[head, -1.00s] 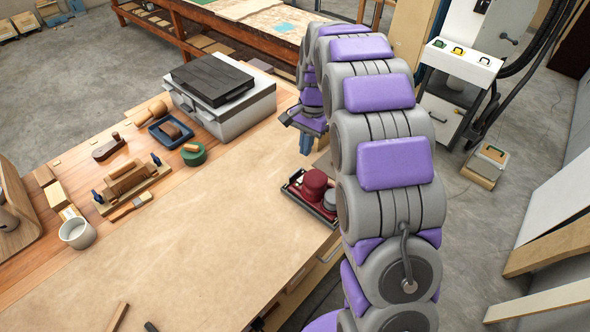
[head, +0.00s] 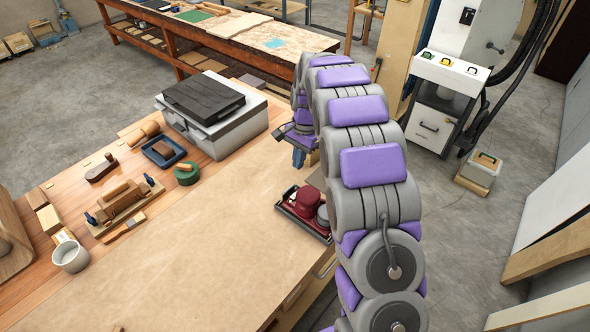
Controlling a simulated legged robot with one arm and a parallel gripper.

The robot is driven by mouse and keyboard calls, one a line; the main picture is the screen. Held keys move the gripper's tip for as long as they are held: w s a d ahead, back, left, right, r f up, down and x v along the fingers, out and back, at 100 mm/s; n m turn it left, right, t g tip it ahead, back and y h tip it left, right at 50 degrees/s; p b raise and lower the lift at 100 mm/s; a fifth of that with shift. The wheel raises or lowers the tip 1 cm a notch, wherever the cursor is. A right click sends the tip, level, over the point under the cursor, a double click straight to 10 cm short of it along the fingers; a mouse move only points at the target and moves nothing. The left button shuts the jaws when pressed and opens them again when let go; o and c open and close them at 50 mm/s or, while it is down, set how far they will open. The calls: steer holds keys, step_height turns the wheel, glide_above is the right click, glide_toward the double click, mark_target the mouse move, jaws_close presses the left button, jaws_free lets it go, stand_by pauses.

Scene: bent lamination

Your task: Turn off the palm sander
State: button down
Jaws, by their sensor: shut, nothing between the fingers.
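The palm sander (head: 304,203), dark red with a grey knob and a dark base, sits on the brown-covered workbench (head: 215,245) near its right edge. My arm hides part of its right side. I cannot make out its switch. My gripper (head: 299,158) points down just behind the sander, apart from it in the picture.
A grey case (head: 212,112) with a black top stands at the back of the bench. Hand tools, a blue tray (head: 163,151) and a white mug (head: 70,256) lie along the left. The bench middle is clear.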

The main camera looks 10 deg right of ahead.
mark_target(292, 197)
steer(key=f, duration=0.3)
steer(key=s+a+f+b, duration=0.1)
steer(key=f, duration=0.3)
steer(key=a+f, duration=0.1)
steer(key=f, duration=0.2)
steer(key=shift+s+a+f+b, duration=0.15)
steer(key=shift+a+f+b, duration=0.05)
steer(key=shift+f+b, duration=0.2)
steer(key=shift+d+f, duration=0.3)
steer(key=shift+f, duration=0.4)
steer(key=shift+a, duration=0.15)
steer(key=shift+s+a+f, duration=0.1)
steer(key=shift+a, duration=0.1)
steer(key=shift+d, duration=0.1)
steer(key=shift+w+d+r+p, duration=0.2)
steer(key=shift+w+d+p, duration=0.15)
steer(key=shift+w+d, duration=0.25)
steer(key=shift+s+d, duration=0.1)
steer(key=shift+r, duration=0.15)
